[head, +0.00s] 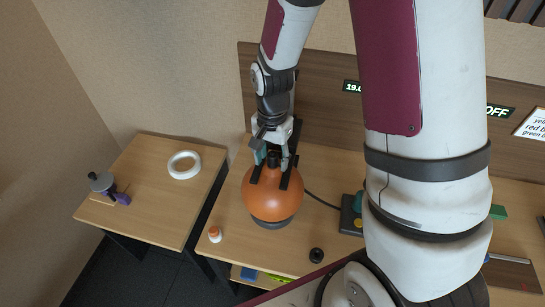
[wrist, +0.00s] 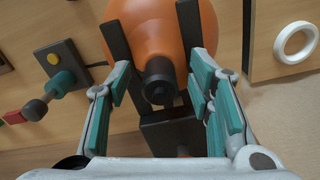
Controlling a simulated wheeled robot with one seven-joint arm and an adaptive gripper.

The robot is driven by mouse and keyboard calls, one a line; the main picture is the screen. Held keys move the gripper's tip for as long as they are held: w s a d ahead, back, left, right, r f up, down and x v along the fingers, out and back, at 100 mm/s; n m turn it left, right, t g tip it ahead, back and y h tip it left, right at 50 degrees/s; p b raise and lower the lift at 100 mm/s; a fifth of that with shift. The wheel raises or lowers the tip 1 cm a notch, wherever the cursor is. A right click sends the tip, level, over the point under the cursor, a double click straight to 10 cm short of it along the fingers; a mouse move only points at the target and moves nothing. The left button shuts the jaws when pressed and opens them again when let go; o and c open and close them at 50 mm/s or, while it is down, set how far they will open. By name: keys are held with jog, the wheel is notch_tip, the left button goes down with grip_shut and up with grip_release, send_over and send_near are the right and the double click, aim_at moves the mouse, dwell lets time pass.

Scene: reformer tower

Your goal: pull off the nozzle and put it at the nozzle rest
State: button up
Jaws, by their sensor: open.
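The nozzle appears to be the short dark cylinder (wrist: 160,82) standing out of the top of a round orange vessel (head: 272,200). The vessel also fills the upper middle of the wrist view (wrist: 155,28). My gripper (head: 273,152) is open above the vessel. In the wrist view its teal-padded fingers (wrist: 161,80) stand on either side of the dark cylinder, with visible gaps and nothing held. In the head view the fingers partly hide the cylinder. I cannot tell which thing is the nozzle rest.
A white-and-orange bottle (head: 214,234) and a small black knob (head: 316,255) stand near the bench front. A white ring (head: 183,177) lies on the left side table (head: 150,215). A control box (wrist: 62,68) with a yellow button is nearby. My arm hides the bench's right.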

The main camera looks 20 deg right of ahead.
jog(key=shift+f, duration=0.1)
jog(key=shift+c, duration=0.6)
grip_shut()
jog(key=c, duration=0.8)
grip_release()
grip_shut()
jog(key=shift+r+p, duration=0.35)
jog(key=shift+r, duration=0.3)
